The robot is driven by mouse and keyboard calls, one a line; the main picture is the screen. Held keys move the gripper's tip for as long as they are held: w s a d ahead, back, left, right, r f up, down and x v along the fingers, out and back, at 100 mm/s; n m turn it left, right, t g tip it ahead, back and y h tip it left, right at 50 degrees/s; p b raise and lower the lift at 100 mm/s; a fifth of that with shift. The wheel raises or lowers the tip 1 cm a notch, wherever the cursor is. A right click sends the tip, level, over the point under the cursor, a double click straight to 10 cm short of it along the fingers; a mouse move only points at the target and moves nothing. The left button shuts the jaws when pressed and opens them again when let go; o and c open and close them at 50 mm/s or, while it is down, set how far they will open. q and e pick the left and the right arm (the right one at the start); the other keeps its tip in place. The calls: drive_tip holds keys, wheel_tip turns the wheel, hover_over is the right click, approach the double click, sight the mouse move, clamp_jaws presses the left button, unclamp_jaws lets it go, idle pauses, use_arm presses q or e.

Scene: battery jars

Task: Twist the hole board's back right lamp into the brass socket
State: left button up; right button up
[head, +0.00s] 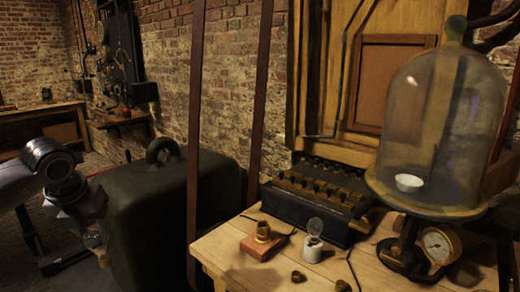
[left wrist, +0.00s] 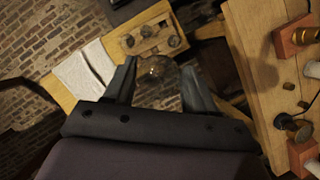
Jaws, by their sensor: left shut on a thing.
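My left gripper (head: 93,245) is at the far left of the head view, beside the big dark case and well away from the light table. It is shut on a glass lamp (left wrist: 157,70), whose round bulb shows between the two fingers in the left wrist view. The lamp's base is hidden. The hole board (left wrist: 150,30), a small wooden board with several dark round spots, lies beyond the fingertips. A brass socket (head: 263,231) stands upright on a red-brown block on the light table, its mouth up. My right gripper is not in view.
A white holder with a clear bulb (head: 313,240) stands right of the socket. Behind are a dark switch box (head: 315,205) and a glass bell jar (head: 440,130). The dark case (head: 165,230) stands between my left gripper and the table. A white cloth (left wrist: 85,75) lies near the hole board.

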use_arm(q)
drive_tip(key=shift+r+p, duration=1.75)
drive_tip(key=shift+r, duration=1)
drive_tip(key=shift+s+d+f+m+h, duration=0.2)
drive_tip(key=shift+d+f+m+h, duration=0.2)
drive_tip(key=shift+m, duration=0.3)
drive_tip(key=s+d+f+n+g, duration=0.4)
drive_tip(key=s+d+f+n, duration=0.1)
drive_tip(key=n, duration=1.2)
drive_tip(key=s+d+f+n+g, duration=0.5)
drive_tip(key=s+d+n, duration=0.2)
drive_tip(key=n, duration=1.1)
drive_tip(key=shift+s+d, duration=0.2)
drive_tip(key=shift+s, duration=0.5)
